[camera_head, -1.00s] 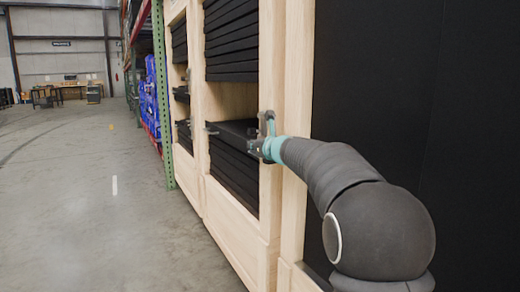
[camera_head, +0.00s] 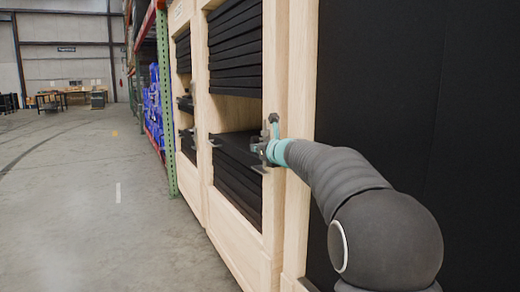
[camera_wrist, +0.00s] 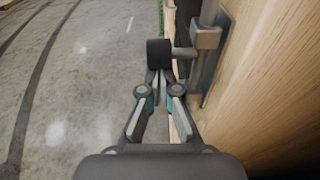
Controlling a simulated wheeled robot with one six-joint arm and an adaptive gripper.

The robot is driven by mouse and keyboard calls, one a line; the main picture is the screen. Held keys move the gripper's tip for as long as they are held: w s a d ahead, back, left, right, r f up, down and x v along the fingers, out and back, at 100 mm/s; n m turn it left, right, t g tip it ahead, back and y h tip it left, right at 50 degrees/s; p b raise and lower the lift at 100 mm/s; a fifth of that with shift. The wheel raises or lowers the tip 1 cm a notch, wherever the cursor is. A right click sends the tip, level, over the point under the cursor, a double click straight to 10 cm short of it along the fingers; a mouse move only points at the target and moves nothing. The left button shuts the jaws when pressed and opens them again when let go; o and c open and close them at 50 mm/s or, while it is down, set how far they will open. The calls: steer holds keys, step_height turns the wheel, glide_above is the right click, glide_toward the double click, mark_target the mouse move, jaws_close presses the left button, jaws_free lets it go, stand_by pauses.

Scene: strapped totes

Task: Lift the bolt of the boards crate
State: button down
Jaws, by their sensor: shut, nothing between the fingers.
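The boards crate is a pale wooden frame (camera_head: 273,217) with stacks of black boards (camera_head: 236,170), on the left of my arm in the head view. In the wrist view its bolt (camera_wrist: 206,38) is a grey metal bar on a plate fixed to the wooden post. A short arm from the bolt ends in a black knob (camera_wrist: 159,52). My gripper (camera_wrist: 158,78) is shut and empty, its fingertips right at the near side of the knob; I cannot tell whether they touch. In the head view my gripper (camera_head: 267,150) is at the front post, and the bolt is hard to separate from it.
A similar small metal fitting (camera_head: 214,142) sits on the crate's farther post. A green rack upright (camera_head: 166,110) and blue goods (camera_head: 153,105) stand beyond. A large black panel (camera_head: 410,100) fills the right. The concrete floor (camera_head: 100,215) on the left is clear.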

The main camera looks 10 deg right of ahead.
steer(key=shift+r, duration=0.4)
step_height(320, 180, down, 5)
steer(key=b, duration=0.5)
steer(key=v, duration=0.9)
steer(key=shift+r+p, duration=0.2)
steer(key=shift+p, duration=0.1)
